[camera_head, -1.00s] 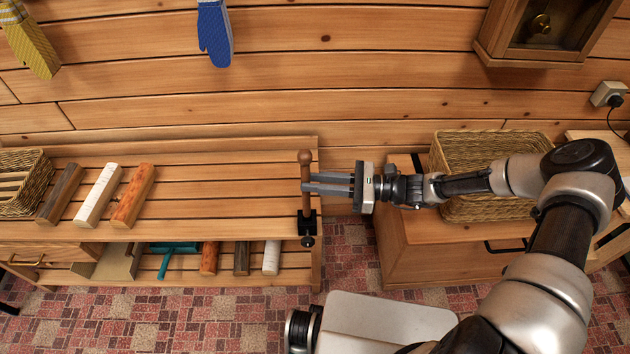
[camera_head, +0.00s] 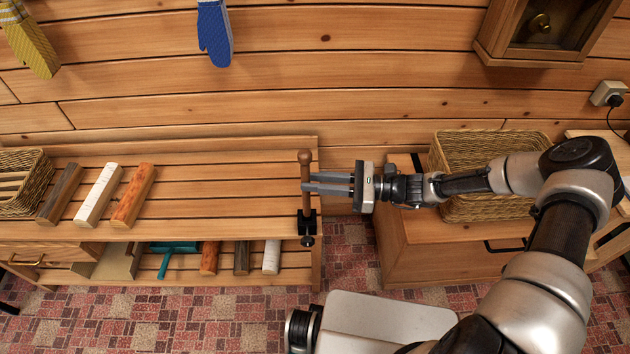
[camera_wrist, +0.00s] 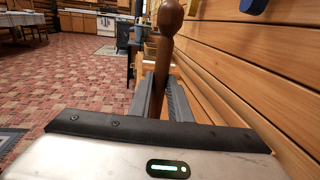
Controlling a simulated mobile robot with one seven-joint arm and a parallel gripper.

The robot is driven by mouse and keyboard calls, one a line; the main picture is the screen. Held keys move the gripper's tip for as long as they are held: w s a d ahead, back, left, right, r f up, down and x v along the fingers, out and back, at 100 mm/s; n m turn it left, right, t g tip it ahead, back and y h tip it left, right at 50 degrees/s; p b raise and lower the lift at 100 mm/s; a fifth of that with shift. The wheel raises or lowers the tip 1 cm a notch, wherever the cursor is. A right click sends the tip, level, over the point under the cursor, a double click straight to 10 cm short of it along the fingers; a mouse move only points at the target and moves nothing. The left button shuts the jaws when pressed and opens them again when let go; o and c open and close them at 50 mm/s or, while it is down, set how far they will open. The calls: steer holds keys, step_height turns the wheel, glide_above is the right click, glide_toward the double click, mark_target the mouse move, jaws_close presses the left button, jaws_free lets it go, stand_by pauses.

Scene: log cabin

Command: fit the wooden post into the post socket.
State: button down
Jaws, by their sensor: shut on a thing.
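The wooden post (camera_head: 305,170) is a brown rod with a round knob on top. It stands upright at the right end of the slatted bench. My gripper (camera_head: 308,183) comes in from the right and is shut on the post at about mid-height. In the wrist view the post (camera_wrist: 168,35) rises between the two grey fingers of my gripper (camera_wrist: 165,95), knob up. The black post socket (camera_head: 308,224) is clamped at the bench's front right corner, directly below the post. The post's lower end meets the socket in the picture; how deep it sits inside I cannot tell.
The slatted bench (camera_head: 220,188) carries several split logs (camera_head: 98,195) and a wicker basket (camera_head: 22,182) at the left. A larger basket (camera_head: 460,150) stands on a cabinet behind my arm. A plank wall runs close behind. The bench top near the post is clear.

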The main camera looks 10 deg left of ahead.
steer(key=shift+f+b, duration=2.6)
steer(key=shift+f, duration=1)
steer(key=c, duration=1.6)
jaws_free()
steer(key=shift+r, duration=0.1)
steer(key=shift+o, duration=0.2)
steer(key=shift+d, duration=0.1)
steer(key=w+d+p, duration=0.1)
steer(key=d, duration=1.6)
steer(key=shift+w+r, duration=0.2)
